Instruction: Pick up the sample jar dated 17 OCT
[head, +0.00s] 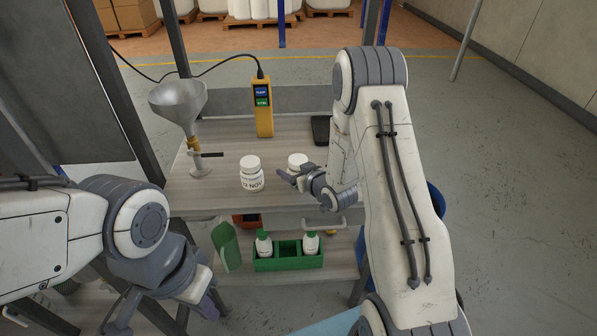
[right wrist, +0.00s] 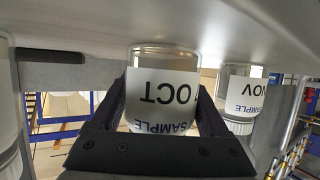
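A white-capped jar (head: 297,160) stands on the upper tabletop, partly hidden by my right gripper (head: 303,177). In the right wrist view, which is upside down, this jar (right wrist: 163,90) is between the two fingers of my right gripper (right wrist: 164,100). Its label reads SAMPLE and OCT; the day number is not fully readable. The fingers lie close along both its sides; I cannot tell whether they press on it. Its base appears to be at the tabletop. A second jar (head: 251,176), labelled NOV, stands to its left. My left gripper (head: 163,312) is low at the left, away from the jars.
Another jar (right wrist: 8,110) is cut off at the left edge of the right wrist view. A funnel on a stand (head: 178,105) and a yellow handheld meter (head: 263,107) stand on the tabletop (head: 215,190). A green caddy (head: 288,262) with white bottles is on the lower shelf.

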